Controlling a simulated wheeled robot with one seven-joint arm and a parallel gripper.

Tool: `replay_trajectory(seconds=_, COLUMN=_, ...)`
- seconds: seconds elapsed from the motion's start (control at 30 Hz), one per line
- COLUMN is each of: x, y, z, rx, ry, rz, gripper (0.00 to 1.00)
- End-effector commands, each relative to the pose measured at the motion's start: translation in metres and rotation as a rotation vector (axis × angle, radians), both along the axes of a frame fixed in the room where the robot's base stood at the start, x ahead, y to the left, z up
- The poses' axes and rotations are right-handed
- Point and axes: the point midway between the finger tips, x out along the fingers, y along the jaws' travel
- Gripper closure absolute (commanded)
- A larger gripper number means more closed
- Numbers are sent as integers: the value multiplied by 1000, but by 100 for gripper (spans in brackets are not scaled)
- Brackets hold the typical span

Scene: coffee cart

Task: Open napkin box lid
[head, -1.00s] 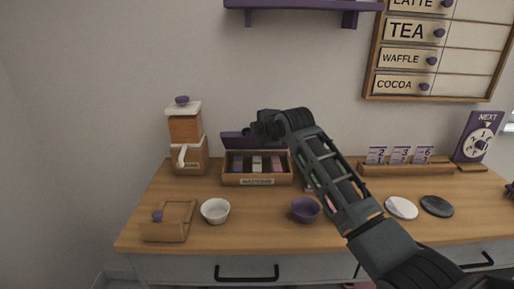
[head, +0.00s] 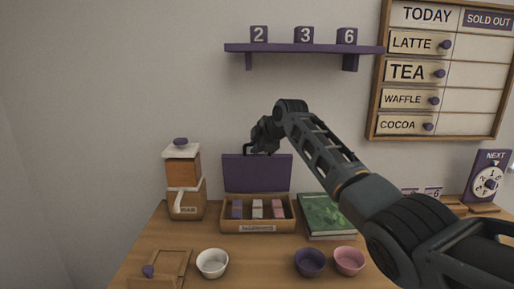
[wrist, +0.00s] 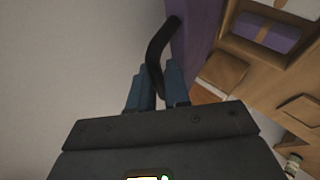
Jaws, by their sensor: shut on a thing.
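The wooden napkin box (head: 231,226) stands against the wall with small folded napkins in its compartments. Its purple lid (head: 257,177) is raised upright at the back, and the inside shows. My gripper (head: 255,148) is at the lid's top edge, shut on the dark lid handle. In the wrist view, the black curved handle (wrist: 157,48) runs between the blue fingers of my gripper (wrist: 158,84). The purple lid (wrist: 195,28) lies just to the right of the handle there.
A hopper dispenser (head: 184,176) stands left of the box and a green book (head: 326,214) right of it. In front are a white bowl (head: 212,264), a purple bowl (head: 310,263), a pink bowl (head: 349,262) and a knobbed wooden box (head: 172,271). A purple shelf (head: 300,48) hangs above.

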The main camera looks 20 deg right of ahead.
Motion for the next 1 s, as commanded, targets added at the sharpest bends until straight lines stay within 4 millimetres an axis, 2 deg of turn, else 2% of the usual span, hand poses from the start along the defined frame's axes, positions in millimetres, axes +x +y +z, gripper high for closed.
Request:
replay_trajectory(seconds=0.37, x=0, y=0, z=-1, rx=-1, ry=0, rz=1, gripper=100)
replay_trajectory(seconds=0.4, x=0, y=0, z=-1, rx=-1, ry=0, rz=1, gripper=82)
replay_trajectory(seconds=0.6, x=0, y=0, z=-1, rx=0, ry=1, rz=0, gripper=63)
replay_trajectory(seconds=1.0, x=-5, y=-1, z=0, rx=-1, ry=3, rz=0, gripper=62)
